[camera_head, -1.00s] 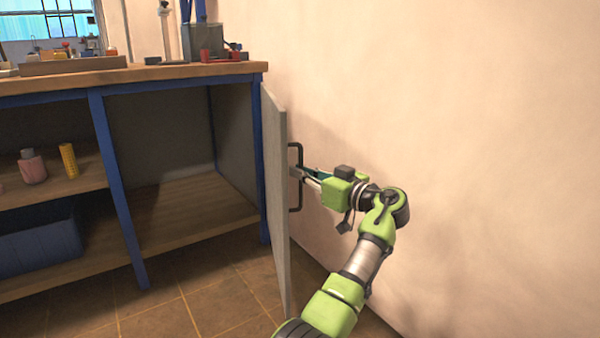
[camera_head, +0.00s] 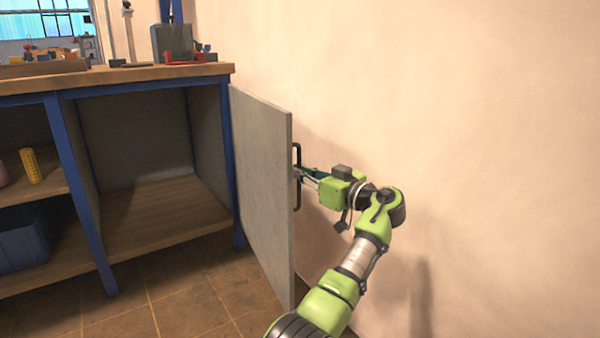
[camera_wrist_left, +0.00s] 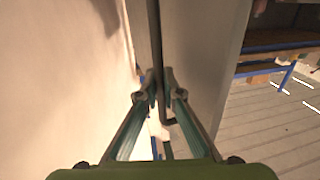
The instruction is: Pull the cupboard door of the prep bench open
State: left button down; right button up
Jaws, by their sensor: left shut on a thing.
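The grey cupboard door (camera_head: 262,190) of the prep bench (camera_head: 120,78) stands swung wide open from the right end of the bench, its inner face toward me. The black bar handle (camera_head: 297,200) is on its far side, partly hidden behind the door edge. My left gripper (camera_head: 302,174) is shut on the handle from the right. In the left wrist view its two fingers (camera_wrist_left: 158,90) close around the dark vertical bar, with the door (camera_wrist_left: 205,60) just to the right. My right gripper is not in view.
The opened compartment (camera_head: 150,150) is empty. Left of it, shelves hold a yellow cylinder (camera_head: 31,166) and a blue bin (camera_head: 22,245). A plain wall (camera_head: 480,130) runs close along the right, behind my arm. Tiled floor (camera_head: 190,290) lies clear in front of the bench.

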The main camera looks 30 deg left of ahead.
pick_arm(q)
jog(key=c, duration=2.5)
grip_release()
jog(key=shift+a+f, duration=0.1)
jog(key=v, duration=1.2)
